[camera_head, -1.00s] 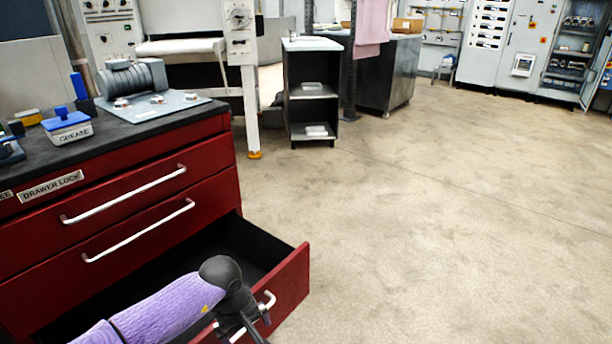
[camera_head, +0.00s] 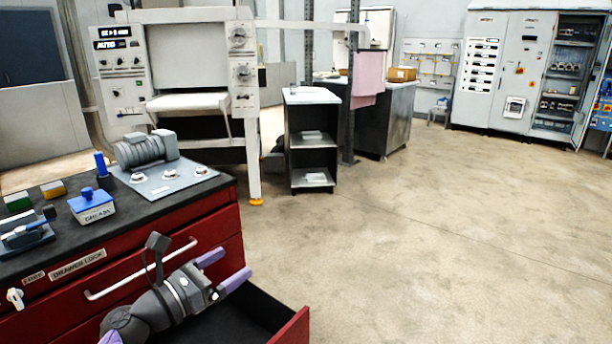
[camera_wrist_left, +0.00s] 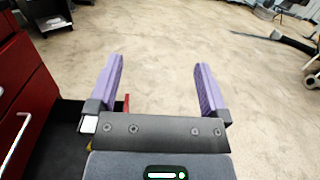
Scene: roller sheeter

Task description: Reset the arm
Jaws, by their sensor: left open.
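My left gripper (camera_head: 222,273) is in front of the red drawer cabinet (camera_head: 212,222), above its open lower drawer (camera_head: 262,318). Its two purple fingers are spread apart with nothing between them. In the left wrist view my left gripper (camera_wrist_left: 158,85) points out over bare floor, with the red cabinet (camera_wrist_left: 28,85) at the left edge. My right gripper shows in neither view.
On the cabinet top are a grease box (camera_head: 92,207), a grey motor (camera_head: 146,148) and a plate with knobs (camera_head: 168,180). A sheeter machine (camera_head: 190,60) and a shelf unit (camera_head: 313,140) stand behind. The floor at right is clear.

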